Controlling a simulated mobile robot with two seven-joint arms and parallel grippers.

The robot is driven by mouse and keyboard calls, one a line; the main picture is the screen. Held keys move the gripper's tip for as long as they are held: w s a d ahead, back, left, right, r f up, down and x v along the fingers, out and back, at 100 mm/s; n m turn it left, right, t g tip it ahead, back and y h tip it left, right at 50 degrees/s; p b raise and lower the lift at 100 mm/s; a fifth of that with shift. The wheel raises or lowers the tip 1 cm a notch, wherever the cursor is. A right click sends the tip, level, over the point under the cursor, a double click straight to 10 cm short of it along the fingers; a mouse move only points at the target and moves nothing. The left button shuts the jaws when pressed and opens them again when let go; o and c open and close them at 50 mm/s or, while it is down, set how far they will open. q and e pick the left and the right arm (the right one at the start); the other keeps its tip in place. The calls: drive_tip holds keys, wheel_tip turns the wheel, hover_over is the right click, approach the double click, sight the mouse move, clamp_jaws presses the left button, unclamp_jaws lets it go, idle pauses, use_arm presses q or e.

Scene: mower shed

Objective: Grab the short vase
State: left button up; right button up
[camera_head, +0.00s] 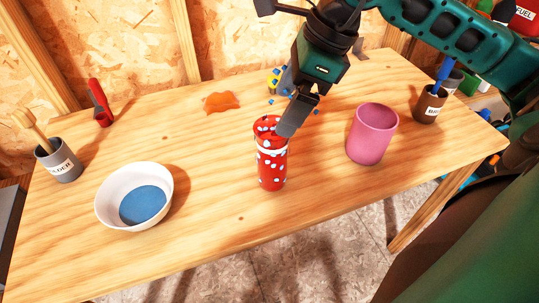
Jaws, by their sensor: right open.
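A red vase (272,168) with white and light-blue spots stands upright near the middle of the table. A plain pink, wider vase-like cup (372,134) stands upright to its right. I cannot tell for sure which one is the short vase. My right gripper (291,101) comes in from the upper right and points down at the red vase. It is open, and one dark finger overlaps the red vase's rim in the picture. I cannot tell whether it touches or reaches inside. The pink cup is clear of the gripper. My left gripper is not in view.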

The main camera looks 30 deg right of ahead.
sight(269, 136)
drive_tip(key=x, duration=0.8)
drive_tip(key=shift+a+f, duration=0.1)
drive_tip(key=shift+f, duration=0.2)
drive_tip(key=c, duration=1.6)
